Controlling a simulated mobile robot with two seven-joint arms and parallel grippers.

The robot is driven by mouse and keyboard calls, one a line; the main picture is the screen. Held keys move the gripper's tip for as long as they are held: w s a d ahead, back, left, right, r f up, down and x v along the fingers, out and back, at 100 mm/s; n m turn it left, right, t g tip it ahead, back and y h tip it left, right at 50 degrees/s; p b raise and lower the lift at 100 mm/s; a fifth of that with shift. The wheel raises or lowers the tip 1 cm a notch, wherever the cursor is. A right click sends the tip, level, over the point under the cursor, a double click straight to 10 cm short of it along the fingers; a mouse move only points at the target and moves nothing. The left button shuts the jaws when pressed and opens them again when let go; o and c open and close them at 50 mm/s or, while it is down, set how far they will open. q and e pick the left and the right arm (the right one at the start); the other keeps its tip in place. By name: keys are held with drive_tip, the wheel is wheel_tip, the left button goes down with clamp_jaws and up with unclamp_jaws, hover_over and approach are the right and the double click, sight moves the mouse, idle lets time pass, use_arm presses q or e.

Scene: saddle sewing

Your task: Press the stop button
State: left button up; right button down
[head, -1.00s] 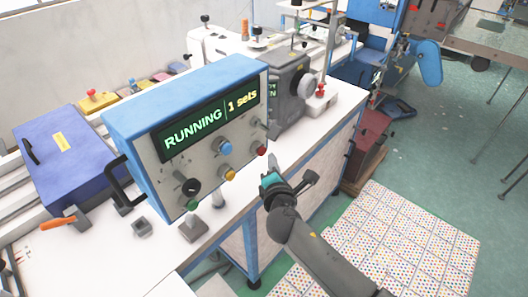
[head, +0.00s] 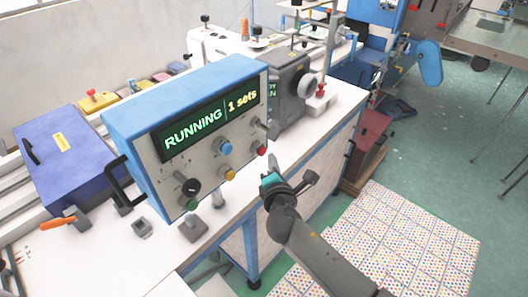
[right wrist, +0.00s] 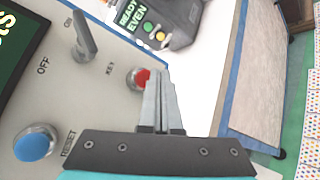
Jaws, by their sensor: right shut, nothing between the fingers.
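The control box (head: 185,130) has a blue top and a lit display reading "RUNNING | 1 sets". Its red button (head: 262,149) sits at the right end of the slanted front panel, and I take it as the stop button; its label is not readable. In the right wrist view the red button (right wrist: 137,78) is just left of my shut fingers, which partly cover it. My right gripper (head: 267,176) is shut and empty, in front of and below the button. I cannot tell whether the fingertips touch it. My left gripper is not in view.
A blue button (head: 224,147), a yellow button (head: 229,173) and a green button (head: 191,204) share the panel. A switch lever (right wrist: 84,36) stands near the red button. A grey machine (head: 288,90) is behind the box. The white table (head: 330,110) ends right of the box.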

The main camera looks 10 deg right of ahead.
idle(0.3)
drive_tip(key=shift+w+a, duration=0.6)
drive_tip(key=shift+w, duration=0.1)
idle(0.8)
idle(0.4)
drive_tip(key=shift+s+d, duration=0.55)
drive_tip(key=shift+s, duration=0.15)
drive_tip(key=s+d+p, duration=0.1)
drive_tip(key=s, duration=0.1)
drive_tip(key=s+d, duration=0.2)
drive_tip(key=shift+p, duration=0.4)
